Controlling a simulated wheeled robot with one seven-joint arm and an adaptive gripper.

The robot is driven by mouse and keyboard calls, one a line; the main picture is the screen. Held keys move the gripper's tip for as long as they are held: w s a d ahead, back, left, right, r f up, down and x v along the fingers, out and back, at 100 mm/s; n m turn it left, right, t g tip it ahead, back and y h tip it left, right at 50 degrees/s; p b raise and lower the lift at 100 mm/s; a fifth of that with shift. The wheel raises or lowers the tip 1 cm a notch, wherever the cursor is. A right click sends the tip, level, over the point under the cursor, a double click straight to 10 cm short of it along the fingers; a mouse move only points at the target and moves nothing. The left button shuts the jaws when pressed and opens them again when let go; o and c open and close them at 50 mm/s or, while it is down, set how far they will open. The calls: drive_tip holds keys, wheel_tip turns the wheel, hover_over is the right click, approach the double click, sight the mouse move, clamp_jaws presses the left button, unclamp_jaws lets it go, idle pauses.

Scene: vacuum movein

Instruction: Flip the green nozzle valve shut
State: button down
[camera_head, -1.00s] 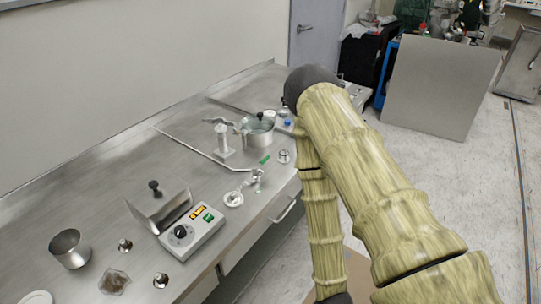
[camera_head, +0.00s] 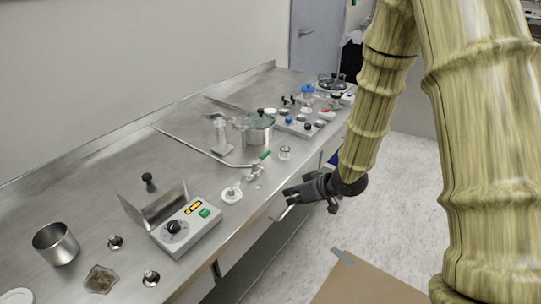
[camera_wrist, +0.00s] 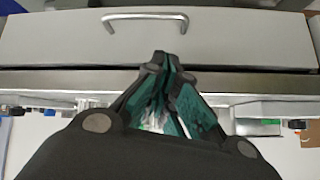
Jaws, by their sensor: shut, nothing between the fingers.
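The green valve lever (camera_head: 265,155) is a small green bar on the bench, at the upper end of a pale metal nozzle fitting (camera_head: 252,173) near the front edge. My gripper (camera_head: 287,194) is dark, and its fingers point left. It is in front of the bench edge, to the right of and below the lever in the head view, apart from it. In the wrist view the fingertips (camera_wrist: 165,60) are together, with nothing between them. A small green spot (camera_wrist: 270,122) shows past the bench edge there; I cannot tell if it is the lever.
A drawer handle (camera_head: 284,211) is close by my gripper; it also shows in the wrist view (camera_wrist: 145,17). A white round piece (camera_head: 231,194), a small clear jar (camera_head: 285,153), a lidded pot (camera_head: 258,127) and a hotplate controller (camera_head: 187,228) stand around the nozzle.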

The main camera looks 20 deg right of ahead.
drive_tip(key=n+t+y+b, duration=0.1)
drive_tip(key=n+b, duration=0.1)
approach(262, 159)
drive_tip(key=s+d+f, duration=0.3)
wheel_tip(262, 159, up, 8)
drive_tip(key=d+n+b, duration=0.1)
drive_tip(key=d, duration=0.1)
drive_tip(key=shift+w+d+f+n+y, duration=0.15)
drive_tip(key=shift+w+d+n+y, duration=0.1)
drive_tip(key=shift+w+n+y, duration=0.05)
drive_tip(key=b+x, duration=0.1)
drive_tip(key=x, duration=1.3)
drive_tip(key=shift+w, duration=0.2)
drive_tip(key=shift+r+p, duration=0.3)
drive_tip(key=shift+p, duration=0.1)
drive_tip(key=shift+w+a+n+y+p, duration=0.2)
drive_tip(key=shift+n+y+p, duration=0.25)
drive_tip(key=shift+p, duration=0.65)
